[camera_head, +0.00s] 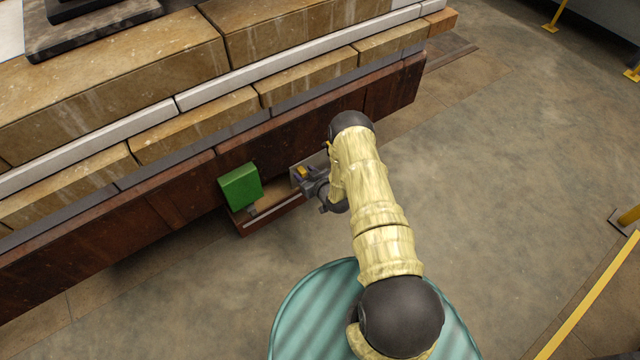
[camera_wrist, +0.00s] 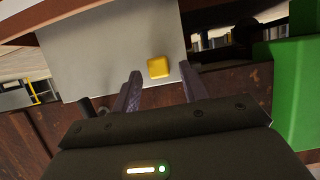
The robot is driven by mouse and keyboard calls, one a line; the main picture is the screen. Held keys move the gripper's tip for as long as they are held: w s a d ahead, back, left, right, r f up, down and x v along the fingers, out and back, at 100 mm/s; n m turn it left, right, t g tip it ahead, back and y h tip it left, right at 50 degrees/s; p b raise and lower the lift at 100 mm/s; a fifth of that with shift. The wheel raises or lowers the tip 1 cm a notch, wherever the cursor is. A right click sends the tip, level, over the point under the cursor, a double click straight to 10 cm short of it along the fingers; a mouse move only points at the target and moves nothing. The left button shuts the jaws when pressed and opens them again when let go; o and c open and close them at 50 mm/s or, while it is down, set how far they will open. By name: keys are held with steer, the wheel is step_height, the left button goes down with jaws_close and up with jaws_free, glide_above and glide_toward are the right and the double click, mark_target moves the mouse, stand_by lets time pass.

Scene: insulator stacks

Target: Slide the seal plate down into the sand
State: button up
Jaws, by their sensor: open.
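The seal plate is a flat grey sheet (camera_wrist: 95,55) with a small yellow block (camera_wrist: 158,67) on its face. It fills the upper left of the wrist view. In the head view the plate (camera_head: 316,160) stands at the brown wall, partly hidden by my gripper (camera_head: 302,178). In the wrist view my gripper (camera_wrist: 162,84) is open, with the yellow block just past and between its fingertips. I cannot tell whether the fingers touch it. A narrow brown trough (camera_head: 275,217) with a pale strip sits below the plate; sand in it is not clearly visible.
A green box (camera_head: 240,187) is fixed left of the plate, above the trough; it also shows at the wrist view's right (camera_wrist: 296,95). The rusty brown wall (camera_head: 170,203) of the stone-coloured stack runs behind. Open floor (camera_head: 500,170) lies to the right.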

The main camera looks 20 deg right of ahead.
steer(key=p+v, duration=0.6)
steer(key=v, duration=1)
steer(key=shift+s+r, duration=0.2)
